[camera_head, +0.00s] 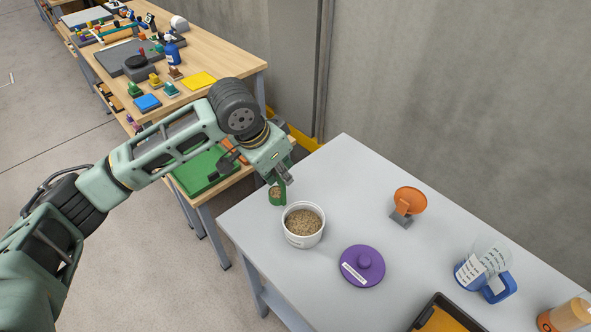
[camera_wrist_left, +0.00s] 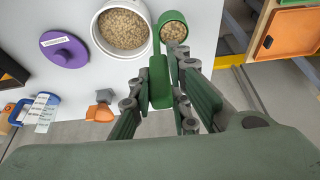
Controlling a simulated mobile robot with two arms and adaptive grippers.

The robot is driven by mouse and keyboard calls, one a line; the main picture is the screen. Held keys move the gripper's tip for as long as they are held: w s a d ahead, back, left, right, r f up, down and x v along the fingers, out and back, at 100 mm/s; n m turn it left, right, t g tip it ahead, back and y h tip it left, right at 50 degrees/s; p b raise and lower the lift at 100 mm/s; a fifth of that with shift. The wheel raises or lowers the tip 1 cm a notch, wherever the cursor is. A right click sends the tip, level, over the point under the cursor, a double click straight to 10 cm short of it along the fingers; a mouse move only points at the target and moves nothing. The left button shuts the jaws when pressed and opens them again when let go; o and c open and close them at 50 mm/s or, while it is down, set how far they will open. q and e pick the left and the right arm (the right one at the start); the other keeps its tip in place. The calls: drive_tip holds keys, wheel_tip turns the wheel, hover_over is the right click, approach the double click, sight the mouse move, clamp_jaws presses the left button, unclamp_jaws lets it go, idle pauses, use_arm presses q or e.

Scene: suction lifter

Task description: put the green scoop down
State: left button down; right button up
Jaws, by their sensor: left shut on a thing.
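The green scoop (camera_head: 275,195) hangs from my left gripper (camera_head: 281,178) in the head view, just beyond the left side of a white tub. In the left wrist view the scoop (camera_wrist_left: 173,30) has grain in its round cup, and its handle (camera_wrist_left: 159,82) is between the fingers of my left gripper (camera_wrist_left: 166,92), which is shut on it. The white tub (camera_head: 303,239) stands on the grey table (camera_head: 345,165) and holds brown grain (camera_head: 303,222). The right gripper does not show.
A purple lid (camera_head: 362,266) lies right of the tub. Further right are an orange funnel on a stand (camera_head: 410,201), a blue-handled measuring jug (camera_head: 500,288), a dark tray (camera_head: 447,315) and a jar (camera_head: 566,316). The table's back left corner is bare.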

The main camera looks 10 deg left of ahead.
use_arm(q)
drive_tip(key=w+a+f+p, duration=0.2)
drive_tip(key=a+f, duration=0.2)
drive_tip(key=f, duration=0.3)
drive_tip(key=shift+a, duration=0.15)
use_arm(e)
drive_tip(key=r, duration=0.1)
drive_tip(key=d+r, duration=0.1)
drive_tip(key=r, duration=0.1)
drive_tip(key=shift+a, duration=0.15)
use_arm(q)
drive_tip(key=c, duration=1.7)
unclamp_jaws()
drive_tip(key=shift+o, duration=0.2)
drive_tip(key=b+v, duration=0.1)
drive_tip(key=v, duration=1.1)
drive_tip(key=shift+b, duration=0.35)
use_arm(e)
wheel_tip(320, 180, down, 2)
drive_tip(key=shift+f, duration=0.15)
use_arm(q)
drive_tip(key=shift+w, duration=0.15)
